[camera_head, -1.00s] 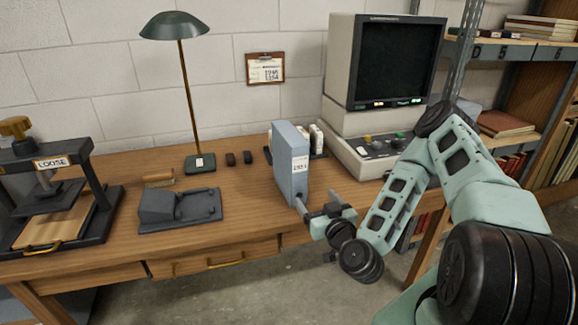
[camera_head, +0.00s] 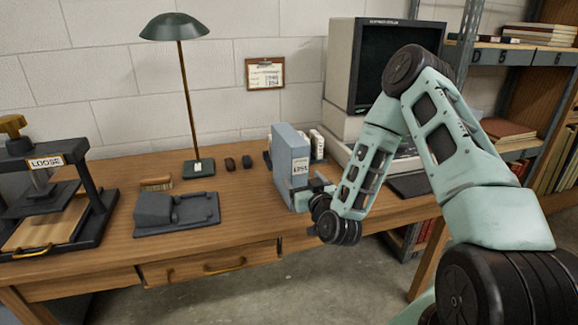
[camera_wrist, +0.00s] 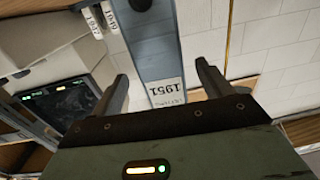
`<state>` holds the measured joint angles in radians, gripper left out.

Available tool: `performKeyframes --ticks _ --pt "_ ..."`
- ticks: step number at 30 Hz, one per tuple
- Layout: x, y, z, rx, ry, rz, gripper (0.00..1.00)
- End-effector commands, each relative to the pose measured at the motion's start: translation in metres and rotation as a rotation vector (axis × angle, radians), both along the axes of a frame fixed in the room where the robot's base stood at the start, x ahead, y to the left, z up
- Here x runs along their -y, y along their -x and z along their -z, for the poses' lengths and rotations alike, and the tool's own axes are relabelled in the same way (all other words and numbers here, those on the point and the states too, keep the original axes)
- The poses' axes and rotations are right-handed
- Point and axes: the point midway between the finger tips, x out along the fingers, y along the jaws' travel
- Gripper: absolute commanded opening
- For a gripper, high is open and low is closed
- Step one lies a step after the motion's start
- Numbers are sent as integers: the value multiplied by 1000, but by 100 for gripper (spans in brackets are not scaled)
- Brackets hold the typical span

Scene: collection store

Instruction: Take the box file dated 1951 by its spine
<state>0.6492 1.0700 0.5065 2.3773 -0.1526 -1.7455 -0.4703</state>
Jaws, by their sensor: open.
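The blue-grey box file (camera_head: 283,145) stands upright on the wooden desk, its spine with a white label facing my arm. In the wrist view the label on the file (camera_wrist: 147,48) reads 1951. My gripper (camera_head: 308,197) is at the spine, low down in the head view. In the wrist view my gripper (camera_wrist: 164,80) is open, one finger on each side of the file's spine. A gap shows on each side; I cannot tell how deep the fingers reach. My gripper hides the lower spine in the head view.
Paler files (camera_head: 317,144) stand behind the box file, two labelled 1947 and 1949 in the wrist view. A microfilm reader (camera_head: 340,70) stands behind to the right. A desk lamp (camera_head: 199,167), a dark device (camera_head: 176,212) and a press (camera_head: 60,215) are left.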

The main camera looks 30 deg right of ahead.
Motion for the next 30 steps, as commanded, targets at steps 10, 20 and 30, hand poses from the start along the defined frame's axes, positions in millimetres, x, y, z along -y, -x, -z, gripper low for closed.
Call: performKeyframes --ticks 10,20,30 --pt "7 -30 -2 1 -1 2 78" --pt "15 -68 -2 -1 1 1 78" --pt "15 -69 -2 -1 1 0 48"
